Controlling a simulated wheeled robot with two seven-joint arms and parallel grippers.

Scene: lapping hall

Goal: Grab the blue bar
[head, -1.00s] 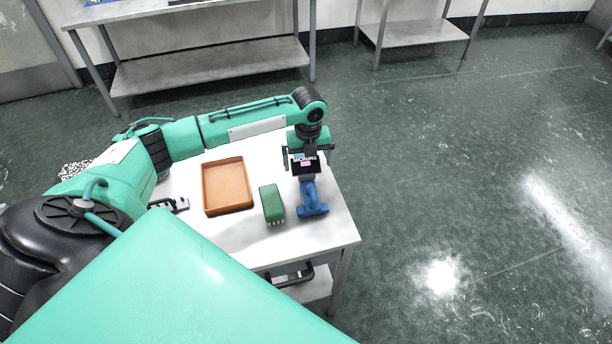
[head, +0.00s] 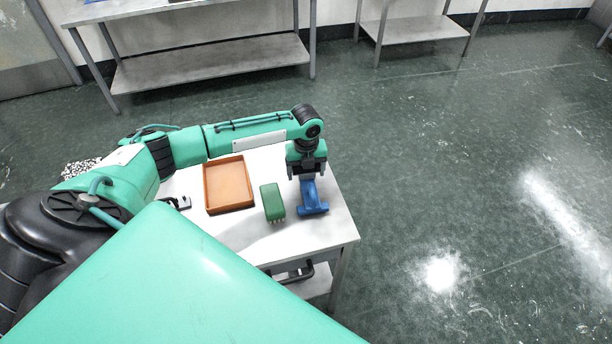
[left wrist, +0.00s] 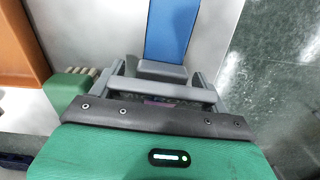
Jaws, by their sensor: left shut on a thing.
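The blue bar (head: 313,198) lies near the right edge of the small white table, with a wider foot at its near end. Part of it also shows at the top of the left wrist view (left wrist: 172,30). My left gripper (head: 308,178) is lowered from above over the bar's far end and shut on it. The fingers and palm hide the gripped part. My right gripper is in neither view.
A green block (head: 272,202) with pale pegs on its near end stands just left of the bar. Left of that is an orange tray (head: 206,192), empty. The white table (head: 290,240) has bare room in front. Metal shelves (head: 210,78) stand at the back.

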